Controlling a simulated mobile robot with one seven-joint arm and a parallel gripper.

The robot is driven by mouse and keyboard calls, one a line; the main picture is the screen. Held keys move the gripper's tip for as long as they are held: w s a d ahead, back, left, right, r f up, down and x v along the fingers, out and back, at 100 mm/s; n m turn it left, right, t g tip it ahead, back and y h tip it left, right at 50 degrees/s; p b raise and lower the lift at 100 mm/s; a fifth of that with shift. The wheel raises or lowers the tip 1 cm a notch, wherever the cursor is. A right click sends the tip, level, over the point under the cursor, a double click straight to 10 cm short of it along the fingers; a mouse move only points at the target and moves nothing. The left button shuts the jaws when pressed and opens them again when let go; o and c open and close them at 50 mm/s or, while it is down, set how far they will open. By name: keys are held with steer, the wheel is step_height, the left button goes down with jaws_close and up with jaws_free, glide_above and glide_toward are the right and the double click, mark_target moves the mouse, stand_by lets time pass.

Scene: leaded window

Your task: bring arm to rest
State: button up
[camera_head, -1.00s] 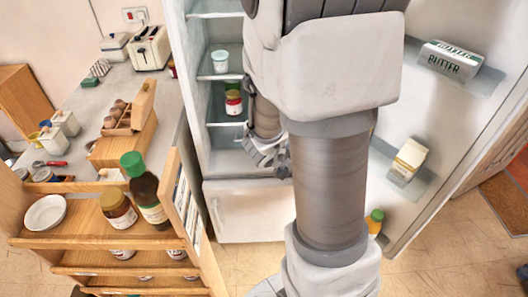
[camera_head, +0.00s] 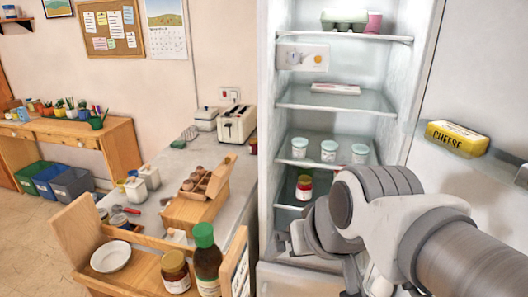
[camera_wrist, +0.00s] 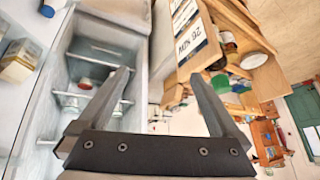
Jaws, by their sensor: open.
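My gripper (camera_wrist: 160,75) shows in the wrist view with its two dark fingers spread apart and nothing between them. In the head view my arm reaches in from the lower right and bends in front of the lower part of the open fridge (camera_head: 380,75). My fingers cannot be clearly made out there. In the wrist view the fridge interior (camera_wrist: 105,50) lies to the left of and behind the left finger, and the wooden cart (camera_wrist: 245,20) lies to the right.
The fridge door with a yellow cheese pack (camera_head: 457,138) stands open at right. A wooden cart (camera_head: 75,230) with a white bowl (camera_head: 110,256), a jar (camera_head: 175,270) and a green-capped bottle (camera_head: 206,262) is at lower left. A counter with a toaster (camera_head: 237,124) stands behind.

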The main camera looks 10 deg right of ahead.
steer(key=shift+s+d+g+h, duration=0.2)
steer(key=shift+s+d, duration=0.1)
steer(key=shift+s, duration=0.5)
steer(key=shift+s+d+g+h, duration=0.2)
steer(key=shift+s+d, duration=0.05)
steer(key=shift+s, duration=0.5)
